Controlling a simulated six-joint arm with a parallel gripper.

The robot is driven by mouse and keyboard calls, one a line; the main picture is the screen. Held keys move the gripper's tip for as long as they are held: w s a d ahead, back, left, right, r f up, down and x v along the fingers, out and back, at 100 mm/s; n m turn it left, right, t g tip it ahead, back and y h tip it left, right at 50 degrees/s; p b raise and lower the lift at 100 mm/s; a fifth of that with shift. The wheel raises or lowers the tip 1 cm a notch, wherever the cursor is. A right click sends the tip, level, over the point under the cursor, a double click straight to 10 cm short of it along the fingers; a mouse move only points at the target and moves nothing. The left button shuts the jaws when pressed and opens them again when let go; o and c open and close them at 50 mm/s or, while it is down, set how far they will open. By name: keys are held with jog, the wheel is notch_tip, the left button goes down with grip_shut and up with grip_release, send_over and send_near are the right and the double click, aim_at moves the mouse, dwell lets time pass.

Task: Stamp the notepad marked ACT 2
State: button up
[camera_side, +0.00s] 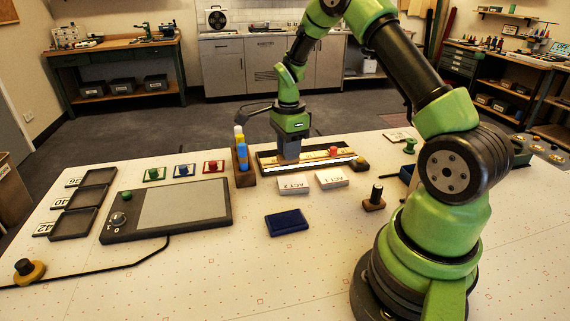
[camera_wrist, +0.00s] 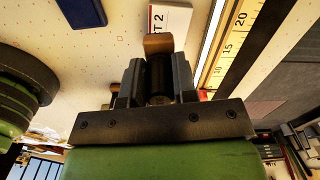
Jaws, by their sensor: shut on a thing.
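The notepad marked ACT 2 (camera_side: 293,185) lies flat on the table, left of the one marked ACT 1 (camera_side: 332,178). It also shows at the top of the wrist view (camera_wrist: 177,18), where only "T 2" is readable. The stamp face is hidden.
A dark blue ink pad (camera_side: 287,222) lies in front of the notepads. Another black-handled stamp (camera_side: 375,196) stands to their right. A bottle rack (camera_side: 244,173) stands to the left. The ruler (camera_side: 318,161) lies behind.

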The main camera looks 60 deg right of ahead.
jog(key=d, duration=0.3)
send_over(292, 179)
jog(key=shift+f, duration=2.95)
jog(key=shift+f, duration=0.6)
notch_tip(292, 179, up, 7)
dwell(0.3)
dwell(0.7)
